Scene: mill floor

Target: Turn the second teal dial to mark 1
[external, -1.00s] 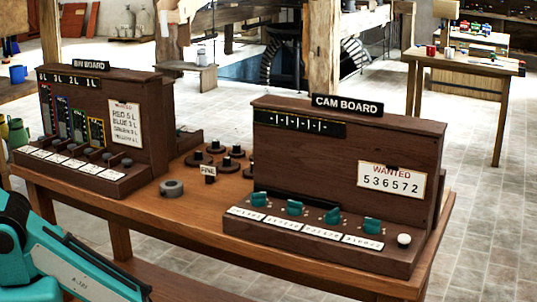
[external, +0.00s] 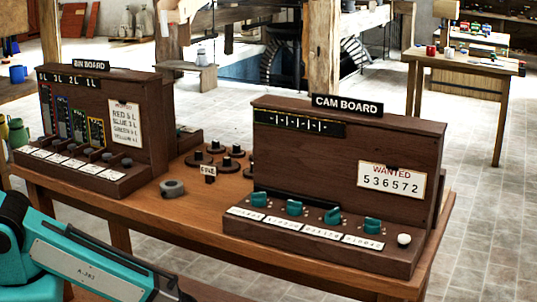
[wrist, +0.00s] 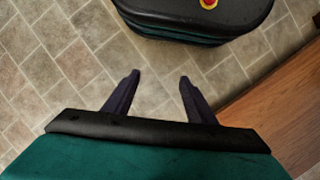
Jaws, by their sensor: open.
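The cam board (external: 345,165) is a dark wooden box on the table in the external view. Its sloped front carries a row of several teal dials, each above a white label strip. The second teal dial from the left (external: 294,208) sits above the second label; its mark numbers are too small to read. My gripper (wrist: 157,85) shows in the wrist view, open and empty, its two dark fingers pointing over the tiled floor. It is away from the dials, and no dial shows in the wrist view. In the external view the gripper is out of sight.
A white knob (external: 404,239) is at the right end of the dial row. The bin board (external: 95,125) stands left, with a grey ring (external: 172,188) and dark round pieces (external: 215,157) between. The table edge (wrist: 290,120) is right in the wrist view.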

